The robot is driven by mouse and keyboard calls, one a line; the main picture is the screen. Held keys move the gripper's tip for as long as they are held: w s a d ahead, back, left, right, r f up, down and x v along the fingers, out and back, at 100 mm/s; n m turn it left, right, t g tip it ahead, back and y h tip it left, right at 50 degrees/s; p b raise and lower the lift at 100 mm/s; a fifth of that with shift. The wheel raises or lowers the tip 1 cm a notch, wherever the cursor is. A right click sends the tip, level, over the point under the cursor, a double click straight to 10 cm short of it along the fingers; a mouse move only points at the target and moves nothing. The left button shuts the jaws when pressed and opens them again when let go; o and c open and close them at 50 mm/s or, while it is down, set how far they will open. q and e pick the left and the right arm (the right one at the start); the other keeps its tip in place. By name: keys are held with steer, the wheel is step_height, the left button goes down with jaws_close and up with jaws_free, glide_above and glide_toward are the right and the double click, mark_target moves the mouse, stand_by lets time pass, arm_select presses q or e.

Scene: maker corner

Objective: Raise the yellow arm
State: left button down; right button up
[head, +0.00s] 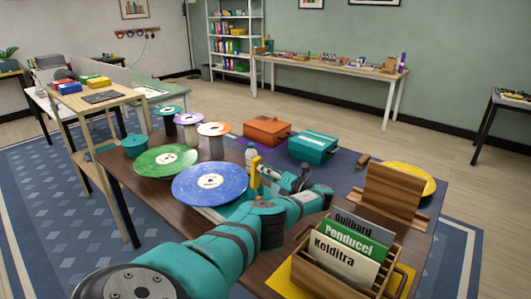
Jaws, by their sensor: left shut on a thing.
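The yellow arm (255,167) shows in the head view as a narrow upright yellow piece at the right edge of a blue disc (200,184). My left gripper (263,173) comes in from the right of it and is shut on it. The fingertips and the lower end of the yellow arm are partly hidden by my gripper and wrist. My right gripper is not in view.
A green disc (165,160) and several upright spools stand to the left. Orange (267,130) and teal (314,146) boxes stand behind. A wooden crate (322,277) of sleeves and a wooden stand (390,198) are at the right.

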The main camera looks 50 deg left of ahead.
arm_select(q)
steer(key=shift+r, duration=0.1)
steer(key=c, duration=1.2)
jaws_free()
steer(key=shift+a, duration=0.1)
